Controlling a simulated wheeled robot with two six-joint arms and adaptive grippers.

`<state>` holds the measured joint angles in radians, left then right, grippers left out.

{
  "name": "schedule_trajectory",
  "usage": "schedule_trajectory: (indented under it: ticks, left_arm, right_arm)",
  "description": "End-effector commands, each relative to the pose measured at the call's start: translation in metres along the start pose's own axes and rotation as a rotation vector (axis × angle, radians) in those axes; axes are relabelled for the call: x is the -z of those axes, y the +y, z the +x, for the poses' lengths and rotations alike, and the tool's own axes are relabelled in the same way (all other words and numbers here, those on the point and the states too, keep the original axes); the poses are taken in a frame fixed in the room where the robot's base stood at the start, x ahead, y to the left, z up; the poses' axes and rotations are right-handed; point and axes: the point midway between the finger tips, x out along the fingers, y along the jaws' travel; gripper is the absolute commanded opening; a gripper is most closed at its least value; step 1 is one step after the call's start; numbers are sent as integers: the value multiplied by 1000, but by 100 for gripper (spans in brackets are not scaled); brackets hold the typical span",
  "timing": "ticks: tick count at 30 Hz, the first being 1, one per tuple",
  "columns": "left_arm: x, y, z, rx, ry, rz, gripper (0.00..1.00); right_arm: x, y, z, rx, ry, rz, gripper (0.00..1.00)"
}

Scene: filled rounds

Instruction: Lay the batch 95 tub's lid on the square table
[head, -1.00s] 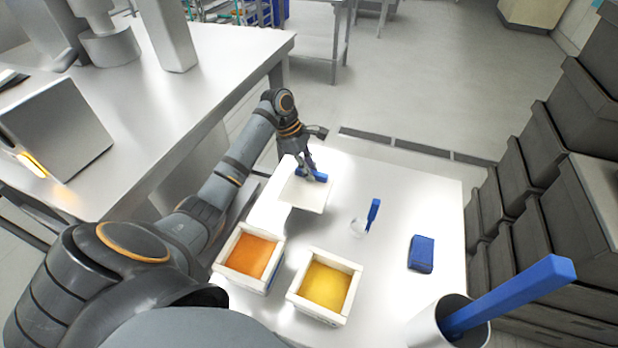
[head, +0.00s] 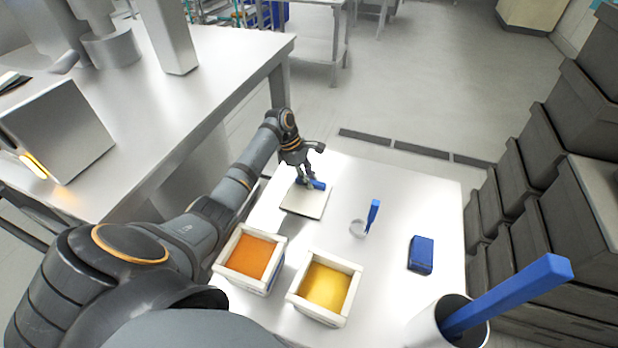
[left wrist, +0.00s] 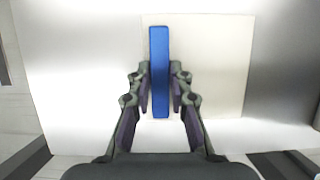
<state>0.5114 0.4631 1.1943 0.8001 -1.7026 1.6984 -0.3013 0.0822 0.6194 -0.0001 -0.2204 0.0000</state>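A flat pale square lid (head: 303,204) with a blue bar handle (head: 318,184) is at the far left of the square table (head: 400,190), apparently resting on its top. My left gripper (head: 308,183) is over it with its fingers around the handle. In the left wrist view the fingers (left wrist: 160,75) sit close on both sides of the blue handle (left wrist: 159,40), over the pale lid (left wrist: 215,70). Two lidless white tubs stand at the near side: one with orange filling (head: 251,256), one with yellow (head: 326,288). No batch number is readable. My right gripper is out of view.
A small round clear item with a blue upright handle (head: 374,214) stands mid-table. A blue block (head: 421,254) lies to its right. A grey cup (head: 440,325) holding a long blue-handled tool is at front right. Dark crates (head: 545,150) are stacked at right. The table's far right is clear.

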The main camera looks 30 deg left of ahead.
Motion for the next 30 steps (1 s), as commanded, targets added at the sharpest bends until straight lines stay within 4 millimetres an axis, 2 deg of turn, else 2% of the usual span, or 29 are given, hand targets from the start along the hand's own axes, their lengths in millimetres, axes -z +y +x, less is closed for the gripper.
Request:
schedule_trajectory:
  ticks: [1,4,14,17,27,30]
  left_arm:
    - [0,0,0,0,0,0,29]
    - [0,0,0,0,0,0,41]
    - [0,0,-3,-2,1,0,41]
    - [0,1,-18,-4,3,1,41]
    - [0,1,-98,-5,2,0,41]
    - [-1,1,-113,-4,0,0,41]
  right_arm:
    - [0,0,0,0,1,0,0]
    - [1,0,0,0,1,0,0]
    - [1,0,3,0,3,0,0]
    - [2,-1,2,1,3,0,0]
    - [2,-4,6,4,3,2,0]
    - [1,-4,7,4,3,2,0]
